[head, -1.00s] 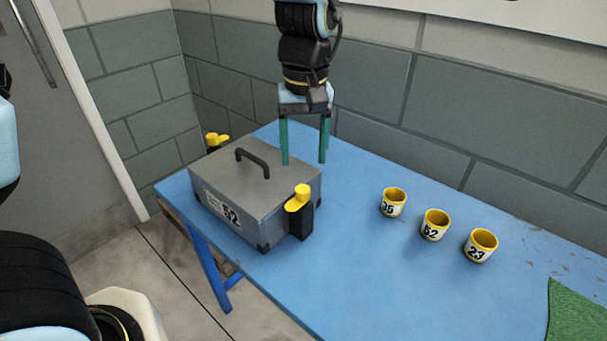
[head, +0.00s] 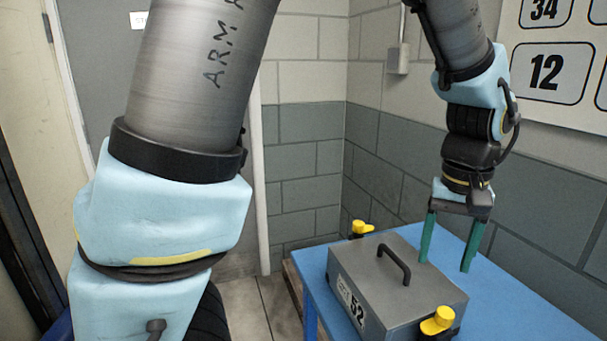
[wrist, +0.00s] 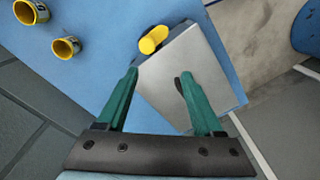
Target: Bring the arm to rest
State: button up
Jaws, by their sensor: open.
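My gripper (head: 447,246) hangs pointing down behind the grey box in the head view, its two green fingers spread apart with nothing between them. In the wrist view the open fingers (wrist: 154,92) stand over the near part of the same box, with no visible grip on it. The grey mould box (head: 395,283) has its lid on, a black handle (head: 394,264) on top and the number 52 on its front. Yellow-topped latches (head: 437,320) sit at its sides. My arm reaches across the top of the head view.
The box stands on a blue table (head: 508,300) with brick walls close behind. A wall board (head: 548,72) with numbers hangs at the upper right, and a grey switch box (head: 398,60) is on the wall.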

jog(key=w+a+f+n, duration=0.1)
jog(key=w+a+n, duration=0.1)
jog(key=w+a, duration=0.7)
jog(key=w+a+f+n, duration=0.1)
jog(key=a, duration=1.1)
jog(key=w+a+f+n+t, duration=0.1)
jog(key=a+f, duration=0.1)
jog(key=a, duration=1)
